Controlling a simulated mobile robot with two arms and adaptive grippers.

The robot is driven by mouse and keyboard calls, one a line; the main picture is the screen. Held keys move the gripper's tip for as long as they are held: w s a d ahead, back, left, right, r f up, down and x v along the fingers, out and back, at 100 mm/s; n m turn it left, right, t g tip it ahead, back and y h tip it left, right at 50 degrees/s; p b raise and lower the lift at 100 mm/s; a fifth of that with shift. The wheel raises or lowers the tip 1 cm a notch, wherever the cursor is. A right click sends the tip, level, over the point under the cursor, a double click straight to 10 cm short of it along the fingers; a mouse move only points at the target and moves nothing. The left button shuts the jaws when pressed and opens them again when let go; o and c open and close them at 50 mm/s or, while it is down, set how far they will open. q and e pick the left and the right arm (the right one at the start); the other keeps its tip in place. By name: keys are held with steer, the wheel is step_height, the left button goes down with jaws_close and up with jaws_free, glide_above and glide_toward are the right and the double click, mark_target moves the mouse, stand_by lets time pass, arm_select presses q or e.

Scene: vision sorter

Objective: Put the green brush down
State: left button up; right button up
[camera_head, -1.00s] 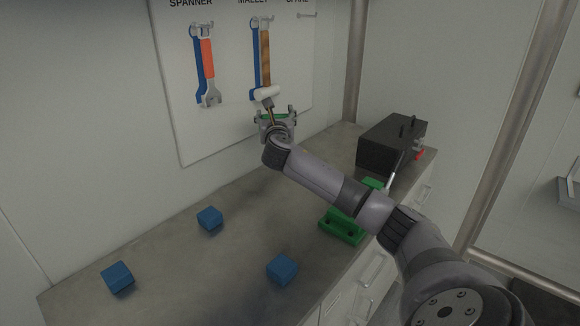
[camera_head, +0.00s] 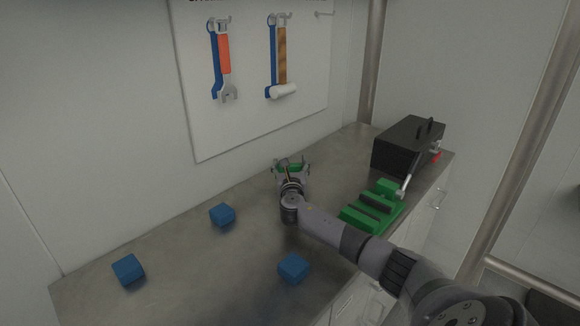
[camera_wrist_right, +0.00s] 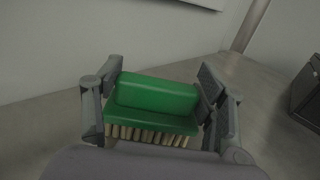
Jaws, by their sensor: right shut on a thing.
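The green brush (camera_wrist_right: 158,97) fills the middle of the right wrist view, its pale bristles pointing down. My right gripper (camera_head: 291,166) is shut on it, with a finger at each end of the green body in the wrist view (camera_wrist_right: 157,95). In the head view the brush (camera_head: 290,168) is a small green strip between the fingers, over the back part of the grey worktop (camera_head: 170,262). I cannot tell whether the bristles touch the worktop. My left gripper is not in view.
Blue cubes (camera_head: 222,215) (camera_head: 129,269) (camera_head: 293,268) stand on the left and front of the worktop. A green fixture (camera_head: 364,217) with a metal lever and a black box (camera_head: 408,146) are to the right. A tool board (camera_head: 250,110) with a spanner and mallet hangs behind.

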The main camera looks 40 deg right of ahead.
steer(key=shift+f, duration=0.1)
steer(key=o, duration=1.2)
steer(key=shift+r, duration=0.25)
steer(key=v, duration=0.7)
steer(key=shift+s+a, duration=0.2)
